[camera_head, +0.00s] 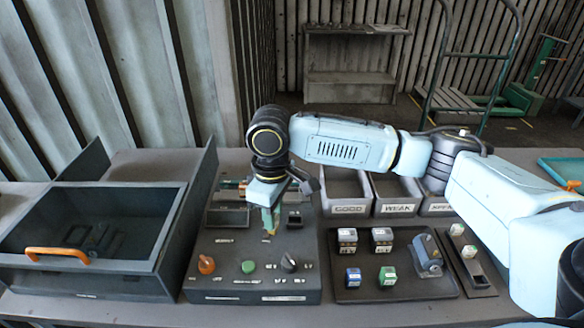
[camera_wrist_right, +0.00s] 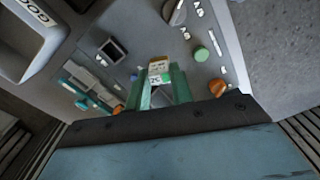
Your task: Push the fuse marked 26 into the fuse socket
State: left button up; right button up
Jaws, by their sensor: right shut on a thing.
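My right gripper (camera_head: 269,228) points down over the dark control box (camera_head: 210,268); its green fingers also show in the wrist view (camera_wrist_right: 160,92). They are shut on a small pale fuse with a green and white label (camera_wrist_right: 158,73); the number is too small to read surely. In the head view the fuse shows only as a small tan piece (camera_head: 268,238) under the fingertips, close above the box top. I cannot tell whether it touches the box. A dark square opening (camera_wrist_right: 113,51) lies beside the fingers in the wrist view; I cannot tell whether it is the fuse socket. My left gripper is out of view.
The box has an orange knob (camera_head: 206,264), a green button (camera_head: 248,267) and a black knob (camera_head: 288,262). A tray (camera_head: 400,292) with several small blocks stands right. Bins marked GOOD (camera_head: 348,209) and WEAK (camera_head: 396,208) stand behind. An open drawer (camera_head: 130,268) is left.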

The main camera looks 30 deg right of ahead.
jog(key=w+d+r+n+p, duration=0.3)
jog(key=d+n+p, duration=0.3)
jog(key=n+p, duration=0.9)
jog(key=f+n+b, duration=0.2)
jog(key=n, duration=0.1)
jog(key=d+f+n+b, duration=0.1)
jog(key=f+n+b, duration=0.1)
jog(key=f+n, duration=0.1)
jog(key=shift+w+d+n, duration=0.15)
jog(key=shift+d+n, duration=0.05)
jog(key=shift+n, duration=0.6)
jog(key=shift+f+b, duration=0.35)
jog(key=shift+f, duration=0.25)
jog(key=shift+f, duration=0.35)
jog(key=shift+f+b, duration=0.45)
jog(key=shift+f, duration=0.55)
